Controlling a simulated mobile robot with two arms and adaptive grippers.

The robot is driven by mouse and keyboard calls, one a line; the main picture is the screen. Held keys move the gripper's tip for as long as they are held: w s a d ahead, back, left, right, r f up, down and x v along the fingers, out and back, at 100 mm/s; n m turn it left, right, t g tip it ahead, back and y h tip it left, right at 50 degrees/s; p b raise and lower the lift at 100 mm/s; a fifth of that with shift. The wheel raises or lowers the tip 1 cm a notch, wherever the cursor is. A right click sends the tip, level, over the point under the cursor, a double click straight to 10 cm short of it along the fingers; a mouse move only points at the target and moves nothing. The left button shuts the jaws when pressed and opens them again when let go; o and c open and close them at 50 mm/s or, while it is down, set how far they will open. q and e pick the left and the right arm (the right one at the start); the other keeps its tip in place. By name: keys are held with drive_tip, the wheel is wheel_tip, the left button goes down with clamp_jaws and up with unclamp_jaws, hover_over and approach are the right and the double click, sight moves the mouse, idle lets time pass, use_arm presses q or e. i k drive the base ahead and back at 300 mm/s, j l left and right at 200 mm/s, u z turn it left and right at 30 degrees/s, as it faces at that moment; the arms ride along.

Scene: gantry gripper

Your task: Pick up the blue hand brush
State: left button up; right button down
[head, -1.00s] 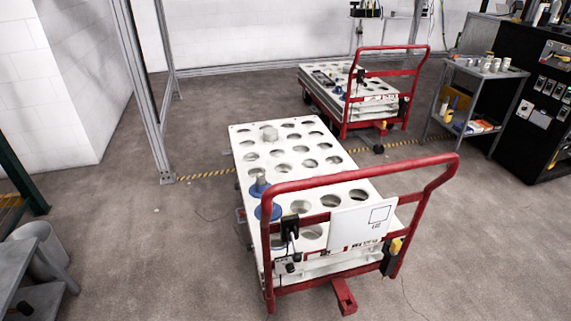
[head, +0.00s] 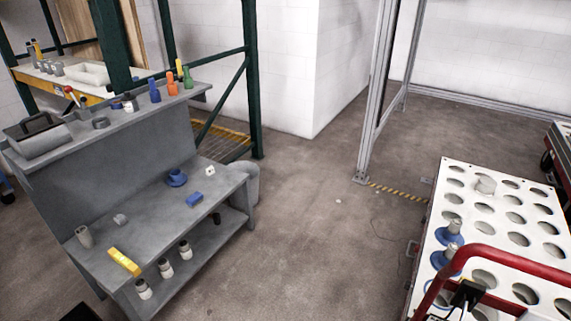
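A small blue block-shaped object (head: 194,199) lies on the lower worktop of the grey workbench (head: 150,216), near its right edge; it may be the blue hand brush, but it is too small to be sure. A round blue item (head: 177,178) sits just behind it. Neither of my grippers is in view.
A yellow object (head: 124,261) lies on the front of the worktop. Bottles (head: 173,85) stand on the bench's upper shelf, and jars (head: 185,250) on the shelf below. A white cart with holes (head: 440,205) stands at right. Open floor (head: 310,230) lies between.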

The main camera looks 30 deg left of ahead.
sight(194, 200)
drive_tip(key=u, duration=1.55)
